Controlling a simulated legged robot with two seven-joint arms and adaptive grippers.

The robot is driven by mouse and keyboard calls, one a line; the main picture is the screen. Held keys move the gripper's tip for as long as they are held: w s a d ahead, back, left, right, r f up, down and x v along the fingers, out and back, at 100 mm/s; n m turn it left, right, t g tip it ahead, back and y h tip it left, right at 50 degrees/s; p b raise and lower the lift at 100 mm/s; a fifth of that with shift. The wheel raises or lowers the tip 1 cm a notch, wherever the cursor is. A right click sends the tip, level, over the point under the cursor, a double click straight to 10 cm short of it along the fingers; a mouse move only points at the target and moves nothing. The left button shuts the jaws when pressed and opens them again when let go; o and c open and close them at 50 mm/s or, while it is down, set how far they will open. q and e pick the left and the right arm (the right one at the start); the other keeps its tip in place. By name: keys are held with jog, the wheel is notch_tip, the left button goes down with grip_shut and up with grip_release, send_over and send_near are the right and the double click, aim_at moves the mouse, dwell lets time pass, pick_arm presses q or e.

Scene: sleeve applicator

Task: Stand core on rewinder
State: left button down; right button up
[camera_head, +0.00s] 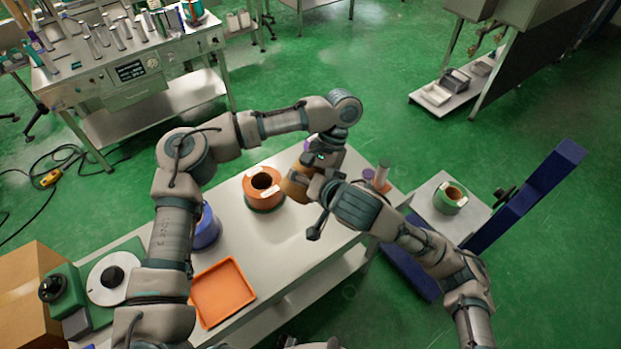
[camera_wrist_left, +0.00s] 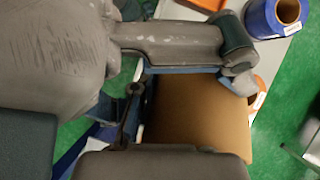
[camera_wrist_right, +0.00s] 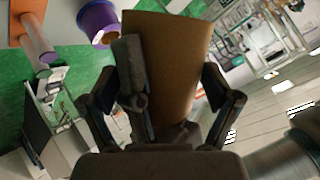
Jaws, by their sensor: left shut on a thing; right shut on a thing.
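A brown cardboard core (camera_head: 296,188) is held in the air above the right half of the table. It fills the middle of the left wrist view (camera_wrist_left: 200,118) and stands between the fingers in the right wrist view (camera_wrist_right: 165,55). My left gripper (camera_head: 310,168) is shut on it from above. My right gripper (camera_head: 312,190) is shut on it from the right side. The grippers hide part of the core. A green machine with a white disc (camera_head: 108,279) and black hub, apparently the rewinder, is at the table's left end, clear of both grippers.
An orange tray (camera_head: 222,292), a blue roll (camera_head: 207,229) and an orange roll (camera_head: 263,188) sit on the table. A green roll (camera_head: 450,198) lies on a side stand. A cardboard box (camera_head: 30,300) is at the left.

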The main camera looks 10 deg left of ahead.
pick_arm(q)
jog(key=c, duration=1.1)
grip_release()
jog(key=shift+r, duration=0.2)
jog(key=shift+c, duration=0.2)
